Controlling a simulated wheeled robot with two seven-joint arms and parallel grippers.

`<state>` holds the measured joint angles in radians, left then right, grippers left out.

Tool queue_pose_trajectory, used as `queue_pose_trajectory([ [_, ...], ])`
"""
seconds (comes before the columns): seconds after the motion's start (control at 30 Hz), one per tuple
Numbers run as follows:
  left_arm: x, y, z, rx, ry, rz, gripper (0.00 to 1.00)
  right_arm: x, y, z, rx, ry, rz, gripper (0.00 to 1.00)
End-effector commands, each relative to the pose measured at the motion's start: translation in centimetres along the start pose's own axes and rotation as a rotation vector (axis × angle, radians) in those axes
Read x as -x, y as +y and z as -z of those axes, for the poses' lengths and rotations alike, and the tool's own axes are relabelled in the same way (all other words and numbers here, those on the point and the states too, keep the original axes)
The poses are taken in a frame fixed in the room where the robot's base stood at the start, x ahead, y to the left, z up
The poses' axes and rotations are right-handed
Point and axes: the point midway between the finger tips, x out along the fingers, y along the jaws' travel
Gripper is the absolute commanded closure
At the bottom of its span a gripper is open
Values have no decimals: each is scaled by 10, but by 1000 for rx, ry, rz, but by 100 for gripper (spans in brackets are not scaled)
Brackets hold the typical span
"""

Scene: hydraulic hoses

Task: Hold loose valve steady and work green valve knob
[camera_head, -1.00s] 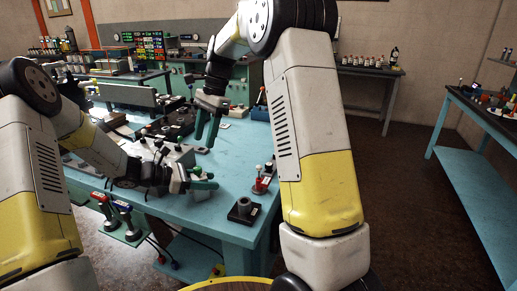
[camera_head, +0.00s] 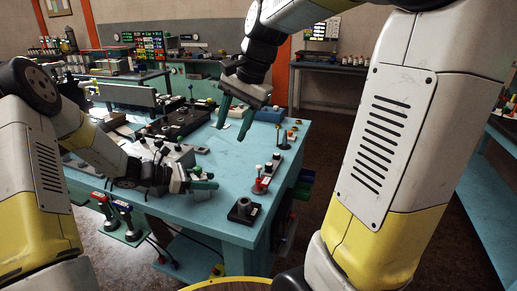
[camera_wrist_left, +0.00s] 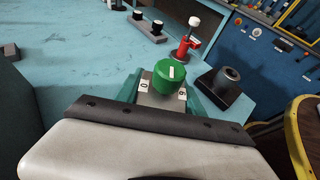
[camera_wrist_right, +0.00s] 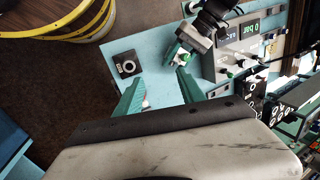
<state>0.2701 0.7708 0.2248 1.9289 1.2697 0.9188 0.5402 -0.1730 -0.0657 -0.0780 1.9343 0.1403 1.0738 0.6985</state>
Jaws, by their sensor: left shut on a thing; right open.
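The loose valve is a grey block (camera_wrist_left: 158,99) with a round green knob (camera_wrist_left: 170,76) on top, marked with a white bar. Number labels sit on the block on either side of the knob. My left gripper (camera_head: 203,184) is shut on the valve's block, its teal fingers at both sides below the knob. In the head view the valve is mostly hidden by this gripper. My right gripper (camera_head: 231,127) is open and empty, above the table and farther back than the left one. In the right wrist view the green knob (camera_wrist_right: 181,58) lies beyond its fingers (camera_wrist_right: 158,92).
A black socket block (camera_head: 243,210) stands at the table's front right corner. A red stand with a white knob (camera_head: 262,184) is close behind it. A grey control box (camera_head: 170,156) stands left of the left gripper. The blue table (camera_head: 222,155) is bare below the right gripper.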

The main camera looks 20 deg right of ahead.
Motion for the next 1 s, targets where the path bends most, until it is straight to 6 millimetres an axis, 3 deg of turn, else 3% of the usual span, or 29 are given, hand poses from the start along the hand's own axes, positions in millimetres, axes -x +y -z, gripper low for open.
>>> queue_pose_trajectory([
  [0.3, 0, 0, 0, 0, 0, -1, 100, 21, 42, -32, 249, 109, 39, 54],
  [0.6, 0, 0, 0, -1, 0, -1, 100, 26, 79, -60, 476, 216, 46, 54],
  [1.0, 0, 0, 0, -1, 0, -1, 100, 25, 98, -74, 600, 275, 37, 54],
])
